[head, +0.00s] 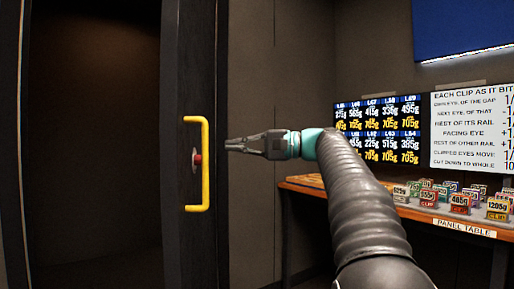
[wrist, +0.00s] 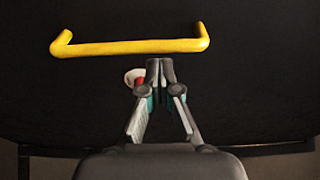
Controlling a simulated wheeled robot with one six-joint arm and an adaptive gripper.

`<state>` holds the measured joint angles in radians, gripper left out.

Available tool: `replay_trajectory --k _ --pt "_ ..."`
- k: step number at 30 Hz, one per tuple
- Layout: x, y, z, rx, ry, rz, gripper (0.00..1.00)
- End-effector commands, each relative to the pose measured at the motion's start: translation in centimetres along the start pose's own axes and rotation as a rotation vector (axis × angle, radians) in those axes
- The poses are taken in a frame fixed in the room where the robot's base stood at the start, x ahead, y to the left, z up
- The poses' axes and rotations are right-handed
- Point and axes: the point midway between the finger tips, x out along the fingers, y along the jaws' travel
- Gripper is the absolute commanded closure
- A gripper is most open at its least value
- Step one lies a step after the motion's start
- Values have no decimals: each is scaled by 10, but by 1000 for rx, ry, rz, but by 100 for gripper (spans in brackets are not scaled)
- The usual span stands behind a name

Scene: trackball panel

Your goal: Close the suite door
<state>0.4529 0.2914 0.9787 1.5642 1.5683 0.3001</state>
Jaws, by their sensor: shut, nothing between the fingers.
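The suite door (head: 190,75) is a dark upright panel in the head view, standing open beside a dark opening on its left. A yellow bar handle (head: 206,165) stands upright on the door; it also shows in the wrist view (wrist: 130,47), lying crosswise. A red knob on a pale round plate (head: 197,160) sits by the handle, partly covered by my gripper in the wrist view. My gripper (head: 229,145) is shut and empty, its tips pointing left at the handle from its right. In the wrist view (wrist: 160,62) the tips appear just short of the bar; contact cannot be told.
A wooden panel table (head: 440,216) with several labelled clips stands at the right. Number boards (head: 378,132) and a white text sign (head: 475,130) are above it. The doorway (head: 95,140) at left looks dark and empty.

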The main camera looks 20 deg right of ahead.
Motion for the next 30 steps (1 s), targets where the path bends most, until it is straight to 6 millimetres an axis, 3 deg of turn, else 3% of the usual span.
replay_trajectory --k 3,9,25,30 --pt "20 0 0 0 -2 -1 100" --pt "38 0 0 1 0 0 100" --pt "44 0 0 1 4 0 100" --pt "55 0 2 1 31 -1 100"
